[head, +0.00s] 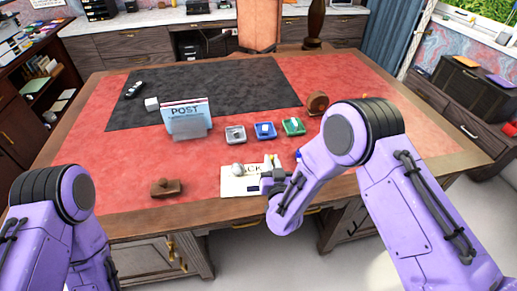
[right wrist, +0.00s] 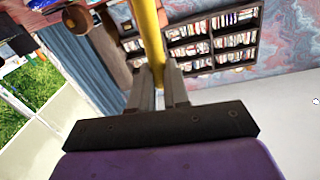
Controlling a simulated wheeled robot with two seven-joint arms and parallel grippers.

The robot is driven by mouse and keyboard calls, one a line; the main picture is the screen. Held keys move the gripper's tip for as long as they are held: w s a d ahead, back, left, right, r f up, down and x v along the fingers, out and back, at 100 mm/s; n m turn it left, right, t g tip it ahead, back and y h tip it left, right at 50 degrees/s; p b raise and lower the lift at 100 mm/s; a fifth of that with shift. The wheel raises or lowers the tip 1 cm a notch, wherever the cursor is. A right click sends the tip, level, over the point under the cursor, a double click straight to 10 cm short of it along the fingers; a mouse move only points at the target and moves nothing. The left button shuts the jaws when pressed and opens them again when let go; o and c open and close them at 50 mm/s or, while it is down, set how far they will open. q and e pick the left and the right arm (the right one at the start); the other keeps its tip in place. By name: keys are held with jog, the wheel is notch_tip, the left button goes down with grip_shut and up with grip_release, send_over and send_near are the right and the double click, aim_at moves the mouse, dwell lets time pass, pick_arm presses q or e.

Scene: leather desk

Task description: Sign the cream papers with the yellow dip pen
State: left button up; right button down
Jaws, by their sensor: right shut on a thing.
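The cream papers (head: 238,187) lie flat on the red leather near the desk's front edge, with some dark print on them. A round grey object (head: 238,169) sits on their upper left part. My right gripper (head: 273,180) is over the right side of the papers and hides part of them. In the right wrist view my right gripper (right wrist: 158,75) is shut on the yellow dip pen (right wrist: 149,35). Whether the pen touches the paper cannot be told. My left arm shows at the lower left, but its gripper is out of view.
A blue POST holder (head: 187,120) stands at mid-desk. Grey (head: 235,134), blue (head: 265,130) and green (head: 293,127) small trays sit behind the papers. A brown block (head: 167,188) lies to the left, and a round brown object (head: 317,102) stands at right.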

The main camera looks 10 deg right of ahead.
jog(key=a+r+p, duration=0.3)
jog(key=r+p, duration=0.2)
jog(key=r, duration=0.1)
jog(key=shift+a+r, duration=0.2)
jog(key=shift+r, duration=0.1)
dwell(0.5)
jog(key=shift+w, duration=0.2)
dwell(0.5)
